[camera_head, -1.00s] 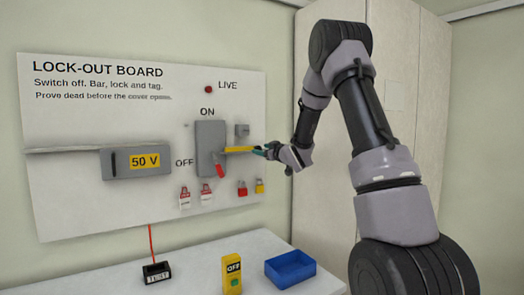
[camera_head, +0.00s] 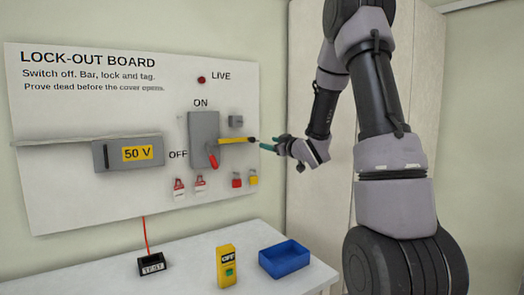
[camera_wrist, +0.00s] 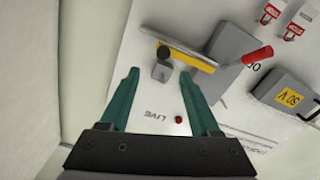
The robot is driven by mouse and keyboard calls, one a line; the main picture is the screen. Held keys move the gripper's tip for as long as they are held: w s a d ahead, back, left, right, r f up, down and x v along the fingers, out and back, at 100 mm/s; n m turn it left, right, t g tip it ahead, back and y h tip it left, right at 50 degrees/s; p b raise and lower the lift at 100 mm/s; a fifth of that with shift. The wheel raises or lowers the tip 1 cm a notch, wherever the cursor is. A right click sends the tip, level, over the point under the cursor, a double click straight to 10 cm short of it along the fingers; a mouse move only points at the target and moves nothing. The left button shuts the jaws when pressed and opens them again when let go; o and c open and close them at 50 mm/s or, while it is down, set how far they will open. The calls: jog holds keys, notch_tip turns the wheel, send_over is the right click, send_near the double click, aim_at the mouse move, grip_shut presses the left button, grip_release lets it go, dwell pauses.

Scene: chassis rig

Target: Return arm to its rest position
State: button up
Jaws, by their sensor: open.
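My gripper (camera_head: 270,142) is open and empty, just right of the lock-out board (camera_head: 75,112). Its green fingers also show in the wrist view (camera_wrist: 159,76), pointing at the board. The yellow bar (camera_head: 236,140) extends right from the grey switch box (camera_head: 203,128), ending close to my fingertips. In the wrist view the yellow bar (camera_wrist: 190,62) is beyond the fingertips with a visible gap. The red switch handle (camera_head: 213,160) points downward, toward the OFF side. My arm rises from the lower right and bends down to the board.
The 50 V cover (camera_head: 115,162) is at left. The table carries a black tester (camera_head: 151,264), a yellow OFF device (camera_head: 228,267) and a blue tray (camera_head: 286,265). A pale cabinet (camera_head: 310,205) stands behind my arm.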

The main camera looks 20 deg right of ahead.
jog(key=s+d+r+m+g+h, duration=0.2)
jog(key=s+r+m+h, duration=0.15)
jog(key=s, duration=0.25)
jog(key=s+d+r+m+g+h, duration=0.2)
jog(key=s+r+m+h, duration=0.15)
jog(key=s, duration=0.25)
jog(key=s+a+f+m+g+y, duration=0.1)
jog(key=s+a+m+g, duration=0.1)
jog(key=s, duration=1)
jog(key=s+a+f+m+g+y, duration=0.1)
jog(key=s+a+g, duration=0.3)
jog(key=s, duration=0.9)
jog(key=shift+s+a+f+m+y, duration=0.2)
jog(key=shift+a+f+m+y, duration=0.1)
jog(key=shift+a+m+y, duration=0.45)
jog(key=shift+w, duration=0.15)
jog(key=shift+c, duration=0.3)
